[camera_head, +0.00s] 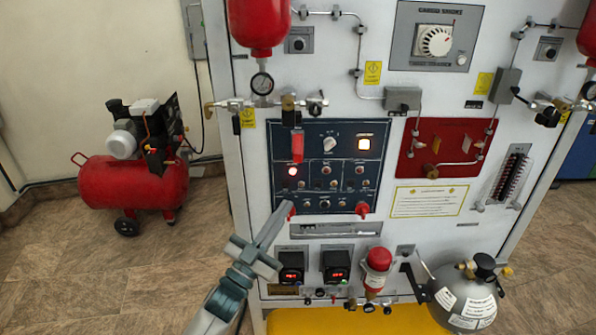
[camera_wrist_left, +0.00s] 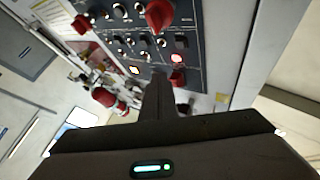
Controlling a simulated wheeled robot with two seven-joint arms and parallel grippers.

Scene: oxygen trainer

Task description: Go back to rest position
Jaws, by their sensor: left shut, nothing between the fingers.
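My left gripper (camera_head: 274,222) comes up from the bottom of the head view, in front of the lower left part of the oxygen trainer. Its fingers are shut with nothing between them. In the left wrist view the shut fingers (camera_wrist_left: 158,95) point at the dark blue control panel (camera_wrist_left: 130,40). In the head view the fingertips are near the lower left corner of this panel (camera_head: 328,165), by a small red knob. I cannot tell if they touch it. A red switch cover (camera_head: 297,147) stands upright above a lit red lamp (camera_head: 292,171). My right gripper is not in view.
The white trainer cabinet (camera_head: 400,245) fills the middle and right. A grey gas cylinder (camera_head: 465,300) sticks out at its lower right. A red air compressor (camera_head: 135,180) stands on the floor to the left. Bare floor (camera_head: 70,265) lies between the compressor and the arm.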

